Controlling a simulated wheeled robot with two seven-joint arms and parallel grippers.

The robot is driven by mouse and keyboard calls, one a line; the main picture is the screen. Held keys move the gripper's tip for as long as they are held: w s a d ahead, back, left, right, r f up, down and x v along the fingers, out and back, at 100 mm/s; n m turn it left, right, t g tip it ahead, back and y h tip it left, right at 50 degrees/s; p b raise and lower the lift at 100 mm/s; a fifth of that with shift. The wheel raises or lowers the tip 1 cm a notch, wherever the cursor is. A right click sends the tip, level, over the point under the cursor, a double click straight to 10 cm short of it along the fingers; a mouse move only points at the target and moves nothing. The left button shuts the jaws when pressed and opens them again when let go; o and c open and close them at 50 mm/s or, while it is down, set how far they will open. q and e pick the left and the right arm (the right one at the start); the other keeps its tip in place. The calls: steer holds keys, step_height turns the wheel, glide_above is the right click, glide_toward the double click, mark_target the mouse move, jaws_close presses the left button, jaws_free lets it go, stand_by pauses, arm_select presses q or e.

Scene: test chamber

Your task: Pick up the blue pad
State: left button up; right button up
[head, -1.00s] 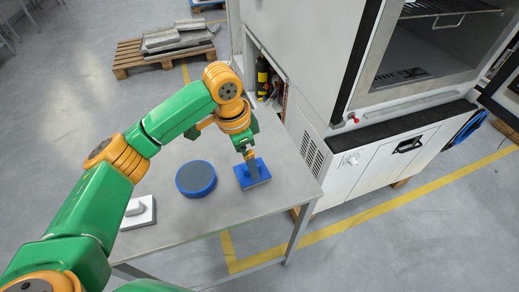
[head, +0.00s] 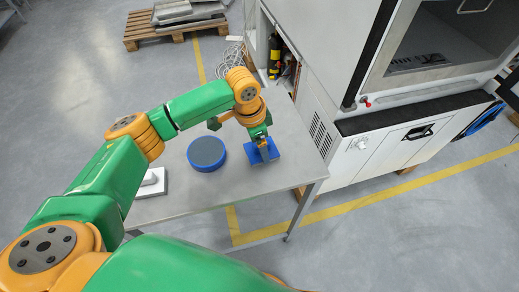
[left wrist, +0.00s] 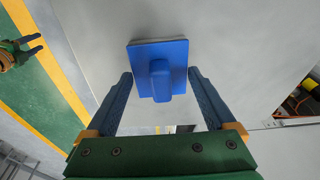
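The blue pad (head: 270,153) is a flat square plate with a raised block handle, lying on the grey table near its right end. In the left wrist view the pad (left wrist: 178,48) is straight ahead, handle towards me. My left gripper (head: 262,143) is over the pad and hides part of it. In the left wrist view its two blue fingers (left wrist: 160,76) are spread, one on each side of the handle, with gaps visible. My right gripper (left wrist: 30,46) shows small at the left wrist view's left edge, its dark fingers apart and empty.
A round blue-rimmed grey disc (head: 206,152) lies left of the pad. A white block with a handle (head: 150,184) is at the table's left, partly behind my arm. A large white cabinet machine (head: 340,100) stands close to the table's right side.

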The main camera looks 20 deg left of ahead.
mark_target(267, 140)
arm_select(q)
steer(key=shift+s+d+f, duration=0.15)
steer(key=shift+s+f, duration=0.3)
steer(key=shift+f, duration=0.1)
steer(key=c, duration=0.3)
steer(key=shift+w+r, duration=0.1)
steer(key=shift+r, duration=0.05)
steer(key=shift+w+d+r+b, duration=0.1)
steer(key=shift+w+r+b, duration=0.2)
steer(key=shift+r, duration=0.3)
steer(key=shift+w+d+r+b, duration=0.1)
steer(key=shift+w+r+b, duration=0.15)
steer(key=shift+r, duration=0.3)
jaws_close()
steer(key=s+d+r, duration=0.6)
steer(key=s+r, duration=0.4)
steer(key=s, duration=0.2)
steer(key=shift+d+r, duration=0.25)
steer(key=shift+d, duration=0.1)
steer(key=shift+o, duration=0.3)
jaws_free()
steer(key=shift+s, duration=0.1)
jaws_close()
